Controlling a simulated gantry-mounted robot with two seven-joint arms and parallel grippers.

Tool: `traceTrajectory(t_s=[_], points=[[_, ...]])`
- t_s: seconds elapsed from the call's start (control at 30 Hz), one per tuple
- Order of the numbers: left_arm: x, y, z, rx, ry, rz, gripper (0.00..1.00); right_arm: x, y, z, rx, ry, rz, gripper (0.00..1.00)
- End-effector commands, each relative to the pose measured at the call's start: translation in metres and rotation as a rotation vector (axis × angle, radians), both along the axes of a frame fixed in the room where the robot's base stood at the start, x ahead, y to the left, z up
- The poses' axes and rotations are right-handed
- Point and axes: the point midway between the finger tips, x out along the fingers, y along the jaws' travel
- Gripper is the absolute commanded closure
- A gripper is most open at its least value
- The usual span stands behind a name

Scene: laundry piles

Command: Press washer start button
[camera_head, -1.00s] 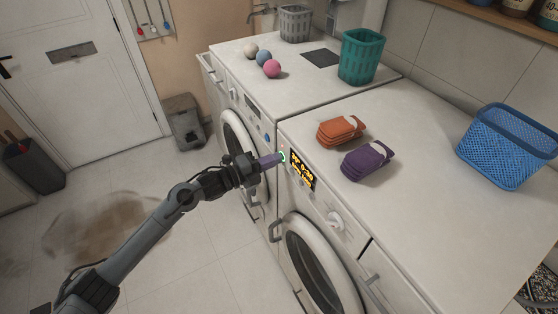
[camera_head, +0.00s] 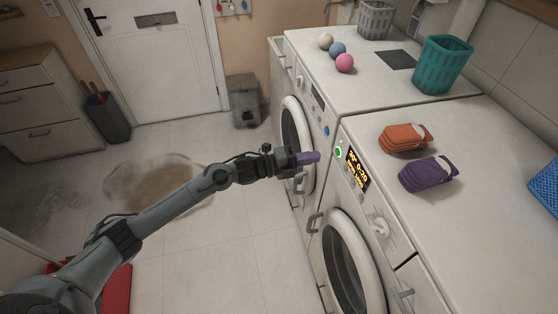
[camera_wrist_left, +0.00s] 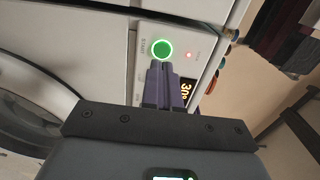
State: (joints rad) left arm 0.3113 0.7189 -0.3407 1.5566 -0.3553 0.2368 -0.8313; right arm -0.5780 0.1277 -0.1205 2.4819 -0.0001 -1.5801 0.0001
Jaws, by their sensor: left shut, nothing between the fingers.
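The washer (camera_head: 312,230) is the nearer white front-loader, with a lit yellow display (camera_head: 357,168) and a knob on its panel. The start button (camera_head: 338,152) glows as a green ring left of the display. In the left wrist view the button (camera_wrist_left: 162,49), labelled START, shows in full just beyond the fingertips, with a small red light beside it. My left gripper (camera_head: 318,157) is shut and empty, its purple fingers pointing at the panel. A small gap shows between the fingertips and the button. My right gripper is out of view.
A second white machine (camera_head: 320,60) stands behind the washer, with several balls and baskets on top. Folded orange cloths (camera_head: 405,138) and purple cloths (camera_head: 428,174) lie on the washer's worktop. A grey bin (camera_head: 245,100) stands by the wall. The floor left of the machines is open.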

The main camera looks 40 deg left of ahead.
Motion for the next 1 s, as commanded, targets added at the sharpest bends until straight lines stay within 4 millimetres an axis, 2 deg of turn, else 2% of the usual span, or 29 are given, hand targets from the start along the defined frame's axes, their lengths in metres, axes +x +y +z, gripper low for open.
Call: traceTrajectory(t_s=[0.03, 0.2, 0.4, 0.6, 1.0], points=[[-0.011, 0.008, -0.003, 0.006, 0.003, -0.001, 1.0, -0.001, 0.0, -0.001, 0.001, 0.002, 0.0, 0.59], [-0.036, 0.028, -0.002, 0.005, 0.003, 0.0, 1.0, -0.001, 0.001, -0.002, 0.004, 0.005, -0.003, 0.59], [-0.056, 0.045, -0.001, 0.003, 0.0, 0.001, 1.0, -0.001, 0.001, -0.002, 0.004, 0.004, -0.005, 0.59], [-0.065, 0.051, 0.0, 0.002, 0.001, 0.0, 1.0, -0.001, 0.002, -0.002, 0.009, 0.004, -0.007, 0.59], [-0.066, 0.052, 0.0, 0.002, -0.001, 0.0, 1.0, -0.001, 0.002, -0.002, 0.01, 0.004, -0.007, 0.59]])
